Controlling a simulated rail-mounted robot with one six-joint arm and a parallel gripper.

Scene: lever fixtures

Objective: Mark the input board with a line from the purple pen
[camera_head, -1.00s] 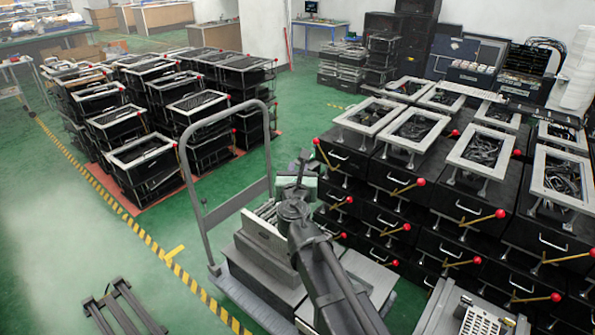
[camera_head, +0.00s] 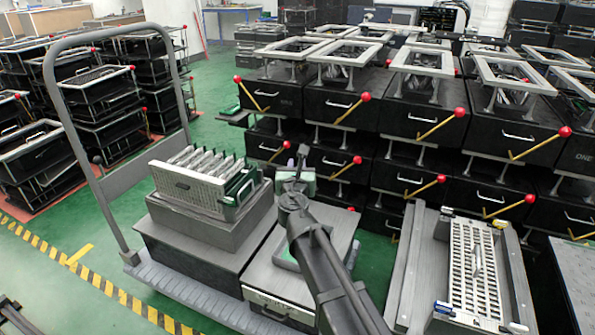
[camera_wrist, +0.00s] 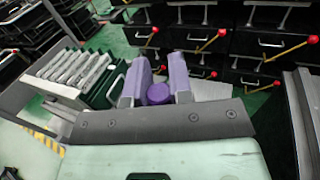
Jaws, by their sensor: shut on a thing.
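My gripper (camera_wrist: 159,76) is shut on the purple pen (camera_wrist: 158,94), whose round end shows between the two purple-grey fingers in the wrist view. In the head view my gripper (camera_head: 302,155) is small and dark, and the pen cannot be made out clearly. A pale slotted board (camera_head: 476,265) lies in a grey frame at the lower right of the head view, apart from my gripper. A rack of green boards (camera_head: 207,182) stands on the cart to the left. I cannot tell for sure which is the input board.
A grey cart (camera_head: 195,290) with a tall handle (camera_head: 92,165) carries boxes beside my arm. Black drawer units (camera_head: 345,105) with red-knobbed levers stand behind. Green floor (camera_head: 375,262) is clear between cart and framed board.

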